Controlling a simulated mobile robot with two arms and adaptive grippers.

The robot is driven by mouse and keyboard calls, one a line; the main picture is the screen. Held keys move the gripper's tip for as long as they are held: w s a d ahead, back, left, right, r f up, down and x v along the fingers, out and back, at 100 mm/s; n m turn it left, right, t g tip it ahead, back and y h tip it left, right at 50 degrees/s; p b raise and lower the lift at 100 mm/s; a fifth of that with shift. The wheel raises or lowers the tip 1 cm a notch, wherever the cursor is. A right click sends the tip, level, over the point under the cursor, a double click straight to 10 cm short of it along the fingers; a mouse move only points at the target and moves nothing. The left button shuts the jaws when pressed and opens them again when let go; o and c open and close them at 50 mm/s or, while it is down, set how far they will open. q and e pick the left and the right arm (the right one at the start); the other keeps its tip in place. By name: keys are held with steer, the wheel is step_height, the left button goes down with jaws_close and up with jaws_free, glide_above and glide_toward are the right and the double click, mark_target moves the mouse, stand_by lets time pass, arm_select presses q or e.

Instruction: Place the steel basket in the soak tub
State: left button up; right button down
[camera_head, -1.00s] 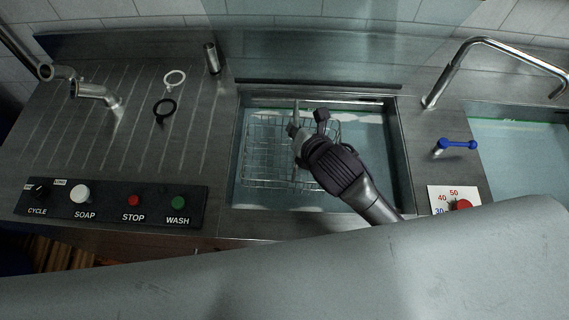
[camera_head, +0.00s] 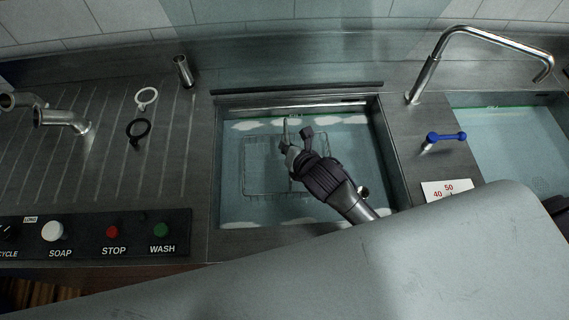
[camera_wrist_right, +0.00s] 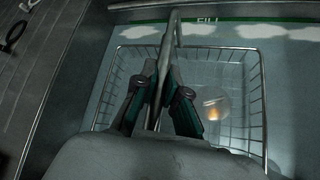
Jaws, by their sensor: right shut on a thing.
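The steel basket (camera_head: 262,168) is a wire basket with a tall bar handle. It sits low inside the soak tub (camera_head: 391,165), in the left-middle part, and looks at least partly under the water. My right gripper (camera_head: 296,143) is above the basket, shut on its upright handle. In the right wrist view the gripper (camera_wrist_right: 160,82) pinches the handle bar, and the basket (camera_wrist_right: 106,88) spreads out below it within the tub walls. Whether the basket touches the tub floor cannot be told. My left gripper is not in view.
Right of the tub stand a bent tap (camera_head: 432,68), a blue lever (camera_head: 446,137) and a second water-filled basin (camera_head: 510,150). A ribbed drainboard with white (camera_head: 147,97) and black (camera_head: 138,130) rings lies left, with a button panel (camera_head: 90,235) in front.

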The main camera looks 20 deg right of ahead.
steer(key=shift+a+f, duration=0.1)
steer(key=shift+f, duration=2.75)
steer(key=c, duration=1.2)
jaws_free()
steer(key=shift+s+f, duration=0.1)
steer(key=shift+f, duration=0.05)
steer(key=shift+s, duration=0.1)
steer(key=v, duration=1.2)
steer(key=shift+b, duration=0.3)
